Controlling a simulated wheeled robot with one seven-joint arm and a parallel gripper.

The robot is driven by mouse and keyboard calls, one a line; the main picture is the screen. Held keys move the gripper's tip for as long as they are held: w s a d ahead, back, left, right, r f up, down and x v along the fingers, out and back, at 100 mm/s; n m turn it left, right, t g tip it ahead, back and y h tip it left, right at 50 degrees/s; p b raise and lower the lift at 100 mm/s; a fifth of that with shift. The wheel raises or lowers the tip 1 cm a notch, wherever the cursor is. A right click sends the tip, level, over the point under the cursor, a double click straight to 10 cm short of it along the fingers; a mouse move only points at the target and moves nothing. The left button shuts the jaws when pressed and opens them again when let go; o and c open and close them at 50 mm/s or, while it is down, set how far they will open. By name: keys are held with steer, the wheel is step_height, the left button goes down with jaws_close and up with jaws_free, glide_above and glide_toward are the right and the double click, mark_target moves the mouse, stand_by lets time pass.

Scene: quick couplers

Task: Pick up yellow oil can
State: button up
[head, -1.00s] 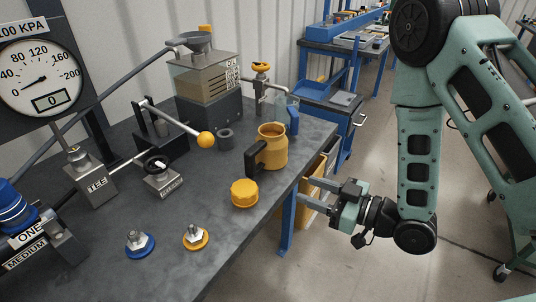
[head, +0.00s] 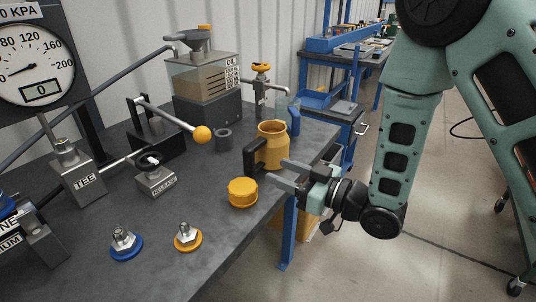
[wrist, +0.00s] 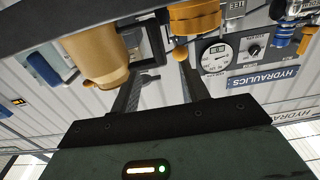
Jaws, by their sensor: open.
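The yellow oil can (head: 272,145) stands upright on the dark workbench, with an open top and a black handle (head: 252,158) on its left side. In the wrist view the can (wrist: 97,55) shows at the upper left, its handle beside it. My gripper (head: 280,174) is open and empty, in front of and just right of the can at the bench edge. Its fingers point left toward the lower part of the can. Whether a finger touches the can cannot be told.
A yellow cap (head: 243,192) lies on the bench left of my gripper. A lever with a yellow knob (head: 202,134), a reservoir (head: 206,80) and a valve (head: 262,85) stand behind. Blue-ringed (head: 125,244) and yellow-ringed (head: 187,238) couplers lie nearer. Open floor is at right.

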mark_target(253, 160)
steer(key=p+x, duration=0.1)
steer(key=x, duration=0.7)
steer(key=shift+w+a+f, duration=0.1)
steer(key=shift+w+f, duration=0.1)
steer(key=shift+w, duration=0.05)
jaws_close()
steer(key=shift+r, duration=0.1)
